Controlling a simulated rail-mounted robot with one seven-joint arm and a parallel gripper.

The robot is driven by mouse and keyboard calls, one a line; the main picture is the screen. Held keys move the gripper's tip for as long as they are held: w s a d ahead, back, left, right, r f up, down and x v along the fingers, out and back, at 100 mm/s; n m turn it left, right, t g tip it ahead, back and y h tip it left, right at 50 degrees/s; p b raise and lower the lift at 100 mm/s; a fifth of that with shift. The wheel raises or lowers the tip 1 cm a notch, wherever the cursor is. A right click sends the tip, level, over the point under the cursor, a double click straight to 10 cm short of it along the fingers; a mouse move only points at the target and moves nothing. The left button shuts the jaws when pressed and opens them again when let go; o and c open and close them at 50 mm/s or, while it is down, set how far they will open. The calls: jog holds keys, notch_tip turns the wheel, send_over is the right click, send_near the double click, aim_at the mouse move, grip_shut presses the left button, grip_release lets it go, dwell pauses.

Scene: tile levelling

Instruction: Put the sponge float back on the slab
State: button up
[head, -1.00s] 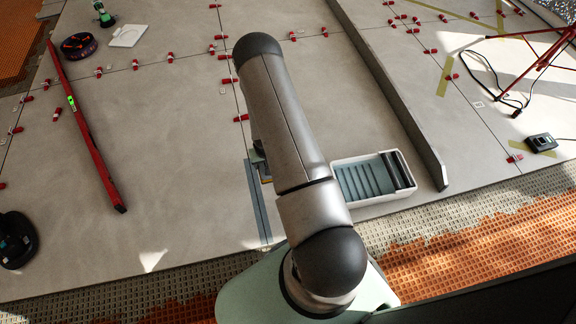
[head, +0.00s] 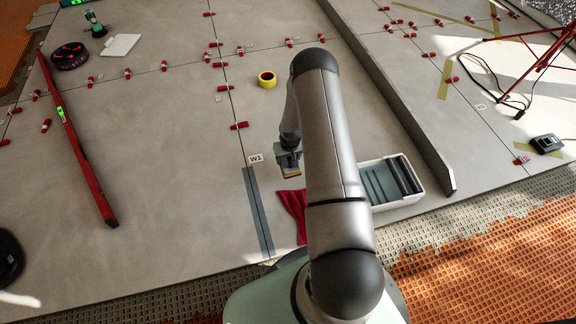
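My gripper (head: 289,168) hangs above the slab (head: 170,190), just left of my arm link. A small grey block with a yellow-orange strip along its underside, which looks like the sponge float (head: 292,176), is at its lower end. The fingers are too small to make out, but the strip travels with the gripper, so it appears shut on the float. The float seems held above the slab, though the exact gap is unclear. No other float shows. My arm hides part of the slab behind it.
A white tub (head: 408,199) with grey slats stands right of my arm. A red cloth (head: 291,204) lies partly behind the arm. A yellow tape roll (head: 267,80) and red clips lie further back. A red level (head: 80,160) lies left. The slab's left middle is clear.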

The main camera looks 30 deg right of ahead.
jog(key=shift+w+d+f+b, duration=0.25)
jog(key=shift+w+f+b, duration=0.15)
jog(key=shift+w+f, duration=0.5)
jog(key=shift+f+b, duration=0.65)
jog(key=shift+f, duration=1)
jog(key=shift+f, duration=0.1)
jog(key=o, duration=1.1)
jog(key=shift+o, duration=0.2)
